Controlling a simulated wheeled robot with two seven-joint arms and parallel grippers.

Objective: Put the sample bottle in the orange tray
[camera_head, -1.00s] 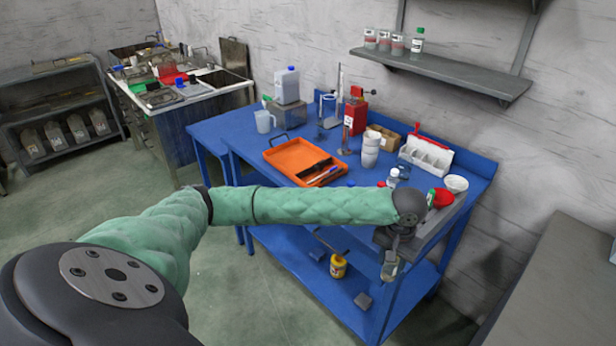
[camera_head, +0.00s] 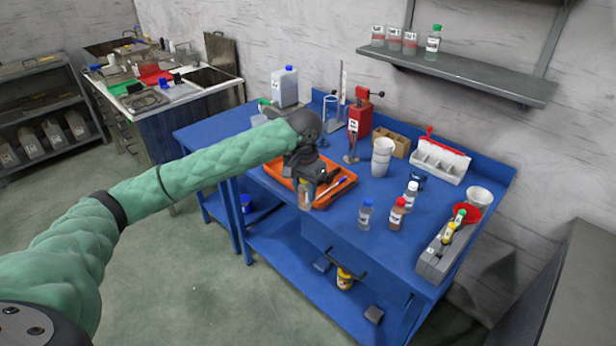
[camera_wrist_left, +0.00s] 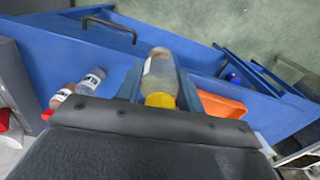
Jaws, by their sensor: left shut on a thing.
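My left gripper (camera_head: 306,179) points down and is shut on the sample bottle (camera_head: 305,196), a clear bottle with a yellow cap. The bottle hangs upright in front of the near side of the orange tray (camera_head: 342,192) in the head view. The arm and gripper hide part of the tray. In the left wrist view the bottle (camera_wrist_left: 160,72) is between the fingers, and the orange tray (camera_wrist_left: 222,106) shows to the right, apart from it. I cannot tell the bottle's exact height over the table. My right gripper is in neither view.
A blue-capped bottle (camera_head: 366,214), a red-capped bottle (camera_head: 397,214) and a white-capped bottle (camera_head: 410,196) stand on the blue table (camera_head: 330,227), right of the tray. A grey rack (camera_head: 446,252) with small bottles is at the right end.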

